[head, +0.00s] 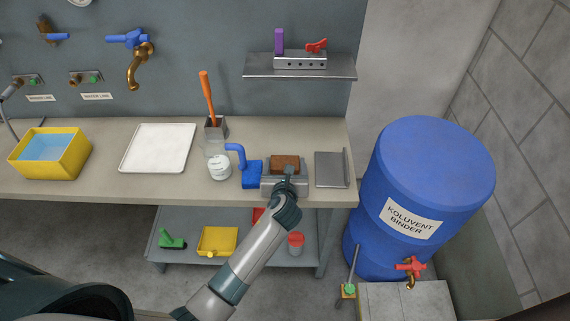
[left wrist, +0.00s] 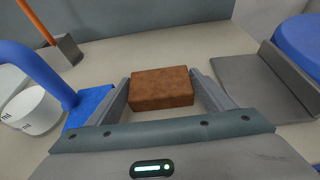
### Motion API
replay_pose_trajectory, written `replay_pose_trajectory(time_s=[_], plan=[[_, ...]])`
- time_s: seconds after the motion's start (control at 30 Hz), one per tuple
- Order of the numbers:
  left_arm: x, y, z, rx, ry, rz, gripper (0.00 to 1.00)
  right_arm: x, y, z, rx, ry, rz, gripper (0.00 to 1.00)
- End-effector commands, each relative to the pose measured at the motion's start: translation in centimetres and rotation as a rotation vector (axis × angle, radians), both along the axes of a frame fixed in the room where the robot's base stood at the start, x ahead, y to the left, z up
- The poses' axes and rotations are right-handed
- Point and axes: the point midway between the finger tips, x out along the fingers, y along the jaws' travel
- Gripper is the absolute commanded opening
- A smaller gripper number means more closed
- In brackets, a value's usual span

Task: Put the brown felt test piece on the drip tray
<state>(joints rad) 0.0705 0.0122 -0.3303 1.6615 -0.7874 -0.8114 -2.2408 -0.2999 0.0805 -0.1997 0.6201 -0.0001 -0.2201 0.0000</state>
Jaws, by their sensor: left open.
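The brown felt test piece (head: 285,162) is a small brown block near the right end of the bench top. It also shows in the left wrist view (left wrist: 162,88). My left gripper (left wrist: 160,78) is open, with one finger on each side of the brown piece; I cannot tell whether they touch it. In the head view my left gripper (head: 285,175) covers the front of the piece. A flat white tray with a raised rim (head: 158,147), which looks like the drip tray, lies empty on the bench further left. My right gripper is not in view.
A blue-handled tool (head: 251,174), a white tub (head: 219,168) and a holder with an orange handle (head: 215,127) stand between gripper and tray. A grey angled plate (head: 330,169) is just right. A yellow basin (head: 50,153) is far left; a blue drum (head: 435,165) stands right.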

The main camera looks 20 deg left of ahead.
Motion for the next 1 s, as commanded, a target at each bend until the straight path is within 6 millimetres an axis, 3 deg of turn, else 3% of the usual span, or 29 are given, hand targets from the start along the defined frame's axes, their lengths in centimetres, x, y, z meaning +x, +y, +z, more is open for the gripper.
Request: replay_pose_trajectory(time_s=[0.33,0.43,0.57,0.83,1.0], plan=[[0.0,0.0,0.0,0.000,0.000,0.000,0.75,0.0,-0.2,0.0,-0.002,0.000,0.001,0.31],[0.0,0.0,0.0,0.000,0.000,0.000,0.51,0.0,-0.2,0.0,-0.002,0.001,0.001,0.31],[0.0,0.0,0.0,0.000,0.000,0.000,0.45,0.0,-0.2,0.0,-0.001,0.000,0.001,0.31],[0.0,0.0,0.3,0.001,-0.001,0.001,0.45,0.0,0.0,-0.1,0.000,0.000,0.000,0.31],[0.0,0.1,1.5,0.000,-0.003,0.001,0.45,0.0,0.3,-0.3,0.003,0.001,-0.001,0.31]])
